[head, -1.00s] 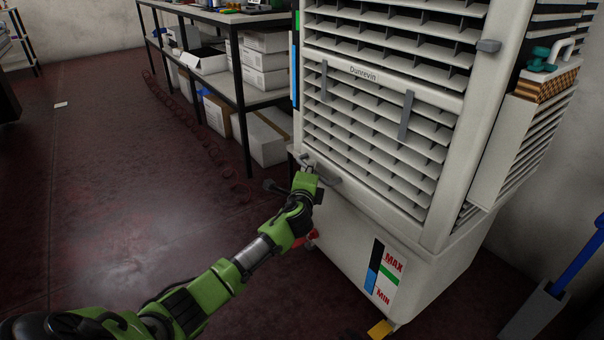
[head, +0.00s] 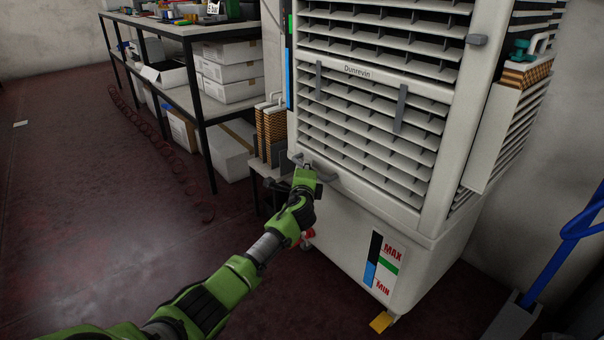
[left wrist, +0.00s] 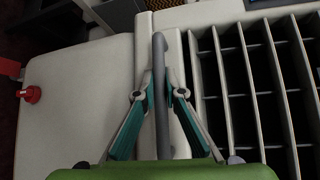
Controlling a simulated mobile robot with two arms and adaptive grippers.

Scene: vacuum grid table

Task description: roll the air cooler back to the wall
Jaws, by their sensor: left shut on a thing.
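The air cooler (head: 362,165) is a tall white louvred unit marked "Dunrevin", upright on the floor in the head view. Its lower tank has a MAX/MIN level strip (head: 382,262). My left gripper (head: 306,176) is at the grey bar handle (head: 321,170) on the front, below the louvres. In the left wrist view the gripper (left wrist: 162,95) is shut on the handle (left wrist: 159,70), with a finger on each side of the bar. A yellow piece (head: 381,321) and a red piece (head: 307,241) show at the cooler's base. My right gripper is not in view.
A black-framed shelf (head: 200,110) with white boxes (head: 228,72) stands left of the cooler. A grey wall (head: 570,110) is behind it on the right. A blue-handled object (head: 560,255) stands at the right.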

